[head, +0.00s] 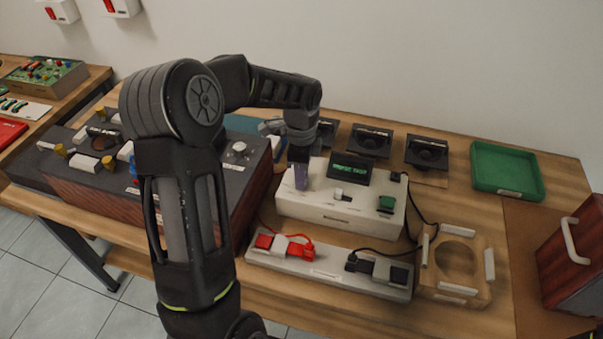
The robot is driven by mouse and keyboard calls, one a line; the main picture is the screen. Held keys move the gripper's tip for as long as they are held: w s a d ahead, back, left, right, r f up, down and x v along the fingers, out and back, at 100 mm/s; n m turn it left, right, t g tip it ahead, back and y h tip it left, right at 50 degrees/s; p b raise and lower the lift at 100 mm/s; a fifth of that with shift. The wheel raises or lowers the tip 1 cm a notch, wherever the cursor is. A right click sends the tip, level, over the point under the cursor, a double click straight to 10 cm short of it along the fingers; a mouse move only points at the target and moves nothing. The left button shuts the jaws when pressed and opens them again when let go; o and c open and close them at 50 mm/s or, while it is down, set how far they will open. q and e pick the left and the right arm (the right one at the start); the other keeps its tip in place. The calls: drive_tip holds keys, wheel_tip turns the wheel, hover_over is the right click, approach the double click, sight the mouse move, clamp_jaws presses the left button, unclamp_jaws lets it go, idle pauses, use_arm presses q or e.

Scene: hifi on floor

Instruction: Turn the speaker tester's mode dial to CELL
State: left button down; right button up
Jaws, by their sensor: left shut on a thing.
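The speaker tester (325,208) is a white box on the wooden bench, with a dark display (351,169) showing green text too small to read surely. A small white switch or knob (338,195) and a green control (386,203) sit on its top, right of my gripper. My left gripper (301,180) points down at the left end of the tester's top, with a purple part at its tip. It is shut on the mode dial there, which it mostly hides. The dial's pointer and labels cannot be read. My right gripper is not in view.
A white strip (325,272) with red and black clips lies in front of the tester. A wooden speaker fixture (480,275) stands at right, cabled to it. Black drivers (427,153) and a green tray (478,187) are behind. A dark amplifier (100,193) is at left.

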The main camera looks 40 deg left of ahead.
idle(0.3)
use_arm(q)
drive_tip(key=c, duration=1.1)
unclamp_jaws()
wheel_tip(320, 180, up, 8)
drive_tip(key=shift+f+b, duration=0.1)
drive_tip(key=shift+b, duration=0.2)
